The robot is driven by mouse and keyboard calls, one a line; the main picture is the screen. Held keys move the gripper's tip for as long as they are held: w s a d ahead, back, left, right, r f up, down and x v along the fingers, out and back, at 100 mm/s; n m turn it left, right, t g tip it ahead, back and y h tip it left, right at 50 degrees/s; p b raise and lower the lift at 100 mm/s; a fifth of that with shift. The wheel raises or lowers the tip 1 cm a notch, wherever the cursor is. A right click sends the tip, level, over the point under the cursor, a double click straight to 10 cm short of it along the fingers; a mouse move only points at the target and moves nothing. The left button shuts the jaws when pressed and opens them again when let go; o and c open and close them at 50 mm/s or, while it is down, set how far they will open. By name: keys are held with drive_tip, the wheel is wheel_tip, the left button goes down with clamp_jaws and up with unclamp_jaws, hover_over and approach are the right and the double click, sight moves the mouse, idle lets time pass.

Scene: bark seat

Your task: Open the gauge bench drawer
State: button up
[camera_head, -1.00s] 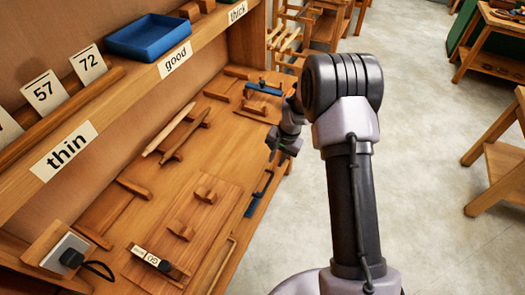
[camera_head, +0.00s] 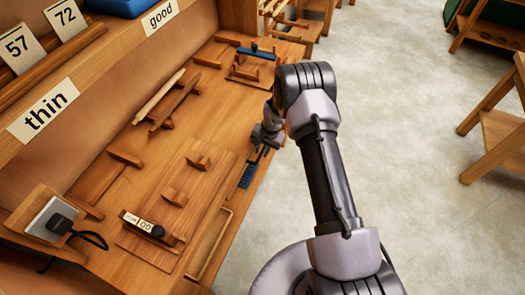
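The wooden gauge bench (camera_head: 110,215) fills the left of the view, its front edge running diagonally from upper right to lower left. A pale wooden bar that looks like a drawer pull (camera_head: 208,245) runs along that front edge near the bottom. The drawer front itself is hardly visible from above. My gripper (camera_head: 262,147) is near the front edge, up and to the right of the bar and apart from it. It is small and partly hidden by my arm, so its fingers cannot be made out clearly.
A gauge block with a number label (camera_head: 146,224) and wooden rests sit on top. Open floor (camera_head: 400,180) lies right; a wooden stool (camera_head: 500,140) stands beyond.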

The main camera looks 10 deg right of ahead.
drive_tip(key=shift+c, duration=0.4)
clamp_jaws()
idle(0.9)
